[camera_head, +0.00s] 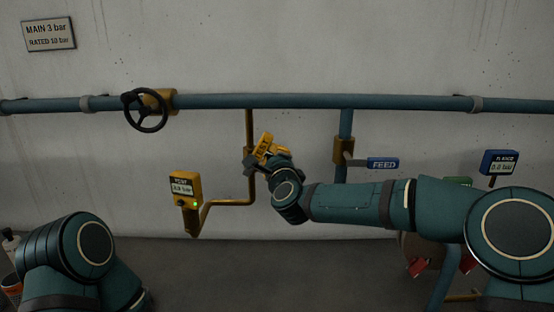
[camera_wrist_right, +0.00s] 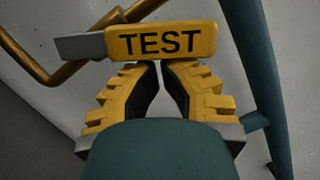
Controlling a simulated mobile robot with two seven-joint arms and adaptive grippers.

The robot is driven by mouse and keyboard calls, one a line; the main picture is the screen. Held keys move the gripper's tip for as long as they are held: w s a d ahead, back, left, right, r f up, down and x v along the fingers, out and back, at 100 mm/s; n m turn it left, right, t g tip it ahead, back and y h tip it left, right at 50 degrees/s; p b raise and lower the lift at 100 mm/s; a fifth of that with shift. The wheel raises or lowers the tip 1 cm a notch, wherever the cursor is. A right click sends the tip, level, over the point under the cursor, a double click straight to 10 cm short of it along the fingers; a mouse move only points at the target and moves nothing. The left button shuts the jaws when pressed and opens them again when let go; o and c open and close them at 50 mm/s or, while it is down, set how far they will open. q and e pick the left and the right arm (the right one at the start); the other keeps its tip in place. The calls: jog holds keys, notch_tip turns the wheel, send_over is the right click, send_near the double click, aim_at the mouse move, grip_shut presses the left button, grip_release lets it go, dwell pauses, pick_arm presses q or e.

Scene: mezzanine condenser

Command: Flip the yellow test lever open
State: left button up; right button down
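The yellow test lever shows large in the right wrist view as a yellow grip marked TEST (camera_wrist_right: 160,42), with a grey bar running out to its left. My right gripper (camera_wrist_right: 161,66) has yellow ridged fingers with black pads. Its tips are together right at the grip's lower edge. The fingers look shut with nothing between them; whether they touch the grip I cannot tell. In the head view the right gripper (camera_head: 268,151) is at the thin brass branch pipe (camera_head: 249,125), where it and my wrist hide much of the lever. My left arm is at the lower left, its gripper out of view.
A teal main pipe (camera_head: 300,101) runs along the wall, with a black handwheel (camera_head: 146,111) at left. A yellow gauge box (camera_head: 185,187) with a green light hangs left of the gripper. A blue FEED lever (camera_head: 382,163) and a blue gauge (camera_head: 499,161) are to the right.

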aim_at(263, 148)
jog(key=shift+s+a+r+n+g+p, duration=0.1)
jog(key=shift+a+r+n+g+p, duration=0.2)
jog(key=shift+a+r+n+p, duration=0.45)
jog(key=shift+a+r+n+g, duration=0.15)
jog(key=shift+a+r+n, duration=0.05)
jog(key=shift+n, duration=0.45)
jog(key=shift+a+r+n+g, duration=0.15)
jog(key=shift+a+n, duration=0.05)
jog(key=shift+n, duration=0.4)
pick_arm(q)
jog(key=shift+s+r, duration=0.25)
jog(key=shift+r, duration=1)
pick_arm(e)
jog(key=shift+a+r, duration=0.1)
jog(key=shift+a, duration=0.3)
pick_arm(q)
jog(key=shift+f, duration=0.1)
